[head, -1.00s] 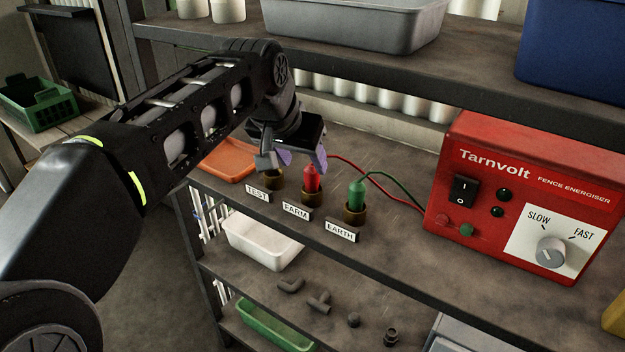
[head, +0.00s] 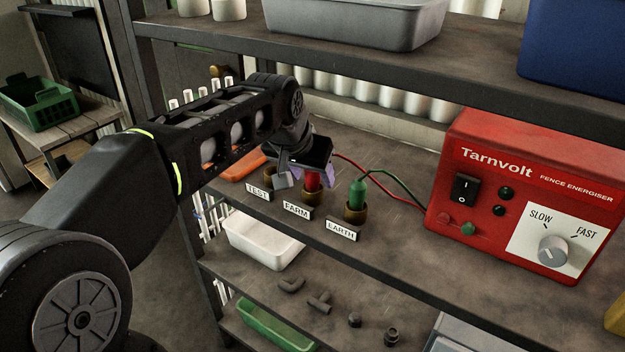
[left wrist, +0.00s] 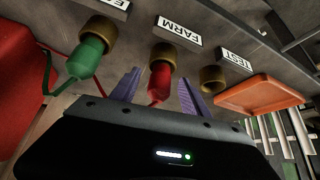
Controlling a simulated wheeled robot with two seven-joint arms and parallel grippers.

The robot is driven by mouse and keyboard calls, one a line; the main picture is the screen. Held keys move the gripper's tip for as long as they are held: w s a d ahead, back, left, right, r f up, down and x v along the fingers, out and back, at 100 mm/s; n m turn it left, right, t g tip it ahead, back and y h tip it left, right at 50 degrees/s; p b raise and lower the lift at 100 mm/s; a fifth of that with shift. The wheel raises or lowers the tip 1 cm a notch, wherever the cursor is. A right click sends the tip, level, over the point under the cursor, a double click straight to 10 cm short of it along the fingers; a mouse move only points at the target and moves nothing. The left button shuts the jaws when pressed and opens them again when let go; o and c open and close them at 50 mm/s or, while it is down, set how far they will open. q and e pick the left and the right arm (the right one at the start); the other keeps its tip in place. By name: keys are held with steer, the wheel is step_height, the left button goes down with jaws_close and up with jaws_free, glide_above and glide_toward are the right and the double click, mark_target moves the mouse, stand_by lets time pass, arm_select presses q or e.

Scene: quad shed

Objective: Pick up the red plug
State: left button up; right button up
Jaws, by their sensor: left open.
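The red plug (head: 312,181) stands in the brass socket behind the FARM label (head: 297,211). My left gripper (head: 308,178) is open at the red plug and partly covers it in the head view. In the left wrist view the red plug (left wrist: 159,80) lies between the two purple fingers of my left gripper (left wrist: 156,88), with a gap visible on each side. Its lower end is in the FARM socket (left wrist: 164,54). My right gripper is in neither view.
The green plug (head: 358,193) stands in the EARTH socket just right of the red one. The TEST socket (left wrist: 212,78) is empty. Red and green leads run to the red energiser (head: 530,190). An orange tray (left wrist: 262,94) lies beside TEST. An upper shelf (head: 400,75) overhangs the sockets.

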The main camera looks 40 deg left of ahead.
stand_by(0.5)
arm_select(q)
jaws_close()
stand_by(0.4)
